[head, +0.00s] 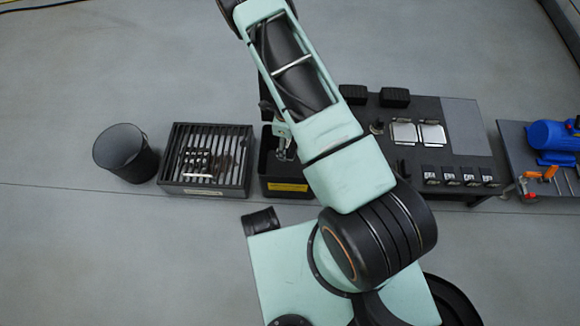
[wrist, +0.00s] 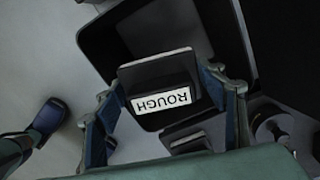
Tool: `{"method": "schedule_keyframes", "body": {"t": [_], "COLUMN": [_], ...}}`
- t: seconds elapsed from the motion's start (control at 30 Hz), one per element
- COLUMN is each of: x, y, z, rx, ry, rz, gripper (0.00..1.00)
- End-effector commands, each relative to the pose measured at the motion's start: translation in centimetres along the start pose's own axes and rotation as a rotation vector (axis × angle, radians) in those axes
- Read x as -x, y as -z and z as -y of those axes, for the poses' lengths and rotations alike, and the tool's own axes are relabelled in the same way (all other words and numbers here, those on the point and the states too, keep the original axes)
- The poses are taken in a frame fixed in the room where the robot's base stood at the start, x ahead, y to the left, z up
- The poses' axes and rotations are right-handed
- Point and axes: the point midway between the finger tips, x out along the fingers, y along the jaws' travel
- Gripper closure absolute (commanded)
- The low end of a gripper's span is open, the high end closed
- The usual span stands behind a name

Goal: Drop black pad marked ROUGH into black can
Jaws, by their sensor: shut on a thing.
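The black pad marked ROUGH (wrist: 158,78) is between the two fingers of my gripper (wrist: 165,98) in the wrist view, its white label facing the camera and reading upside down. My gripper is shut on it. In the head view my gripper (head: 283,143) is over the black bin with a yellow label (head: 286,187), partly covered by my arm; I cannot make out the pad there. The black can (head: 124,153) stands on the floor at the far left, round and open at the top, well to the left of my gripper.
A slatted black tray (head: 246,175) with dark pieces on it stands between the can and the bin. Right of the bin is a black bench (head: 450,190) with black blocks, bright plates and several labelled pieces. A blue machine (head: 552,137) is at far right. Floor around the can is clear.

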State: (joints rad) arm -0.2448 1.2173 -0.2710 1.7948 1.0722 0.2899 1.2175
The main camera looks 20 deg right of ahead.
Motion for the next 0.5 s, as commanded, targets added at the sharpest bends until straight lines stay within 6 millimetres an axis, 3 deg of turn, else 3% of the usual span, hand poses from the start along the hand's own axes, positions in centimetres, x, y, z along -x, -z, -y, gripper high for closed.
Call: {"method": "schedule_keyframes", "body": {"t": [0.13,0.17,0.33,0.5], "x": [0.09,0.09,0.10,0.09], "y": [-0.01,-0.01,-0.01,0.00], "z": [0.01,0.01,0.01,0.00], "rx": [0.000,0.000,0.000,0.000], "ry": [0.000,0.000,0.000,0.000], "rz": [0.000,0.000,0.000,0.000], "gripper": [0.58,0.34,0.16,0.15]}}
